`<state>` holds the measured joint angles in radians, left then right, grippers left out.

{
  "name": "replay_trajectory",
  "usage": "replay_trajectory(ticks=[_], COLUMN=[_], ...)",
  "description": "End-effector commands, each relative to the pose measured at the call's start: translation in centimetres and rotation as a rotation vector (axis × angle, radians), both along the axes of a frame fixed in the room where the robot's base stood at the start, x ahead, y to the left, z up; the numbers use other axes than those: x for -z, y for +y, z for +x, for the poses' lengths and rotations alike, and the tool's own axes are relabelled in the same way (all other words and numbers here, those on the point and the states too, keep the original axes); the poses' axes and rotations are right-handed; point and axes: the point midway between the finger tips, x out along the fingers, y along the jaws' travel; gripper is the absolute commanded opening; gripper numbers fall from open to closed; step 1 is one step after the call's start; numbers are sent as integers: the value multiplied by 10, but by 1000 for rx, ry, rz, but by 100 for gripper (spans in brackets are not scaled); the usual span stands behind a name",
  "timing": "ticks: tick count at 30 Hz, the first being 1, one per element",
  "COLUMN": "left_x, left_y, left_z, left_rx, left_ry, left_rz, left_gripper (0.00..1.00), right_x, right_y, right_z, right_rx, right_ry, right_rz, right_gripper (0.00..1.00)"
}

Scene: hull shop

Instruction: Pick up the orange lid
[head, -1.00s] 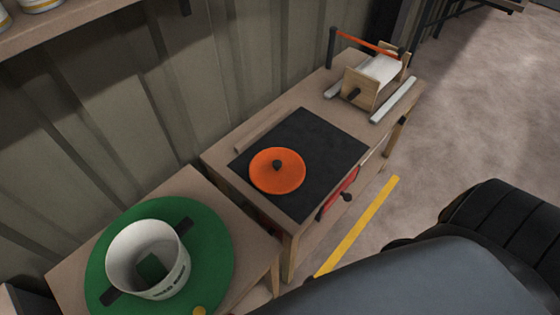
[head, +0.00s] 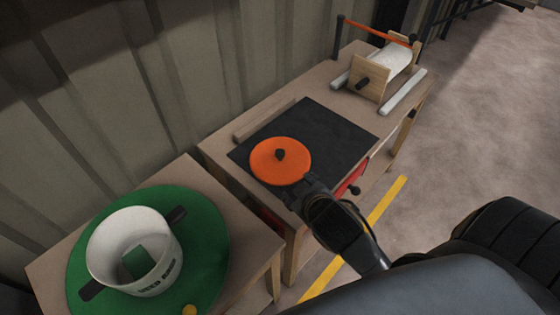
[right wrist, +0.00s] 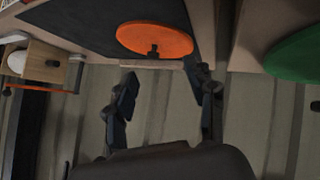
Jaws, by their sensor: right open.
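My left gripper is not in view.
A white bucket (head: 105,250) stands on a green round mat (head: 209,232) on the left table. A roll in a wooden holder (head: 370,78) stands at the bench's far end. A corrugated wall (head: 160,90) runs behind. A yellow line (head: 388,200) marks the floor.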

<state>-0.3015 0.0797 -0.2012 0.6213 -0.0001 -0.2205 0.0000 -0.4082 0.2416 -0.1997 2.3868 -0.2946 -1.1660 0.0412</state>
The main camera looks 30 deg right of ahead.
Motion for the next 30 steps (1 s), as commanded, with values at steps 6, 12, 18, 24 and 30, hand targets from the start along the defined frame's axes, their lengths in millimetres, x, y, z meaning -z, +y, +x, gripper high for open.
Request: replay_trajectory(ticks=[6,12,18,24,30], left_x=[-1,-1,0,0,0], left_y=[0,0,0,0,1], left_z=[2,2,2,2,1], left_rx=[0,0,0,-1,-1], left_ry=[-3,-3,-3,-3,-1], left_rz=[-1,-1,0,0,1], left_gripper=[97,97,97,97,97], right_x=[-88,-192,-226,-160,-74], right_y=[7,64,149,176,91], right_z=[77,117,107,95,114], right_rx=[-152,-469,-974,-1599,-2179], right_ry=[-413,-882,-1215,-1202,-735], right_rz=[-225,-545,-942,-1363,-1690], right_gripper=[55,55,55,55,55])
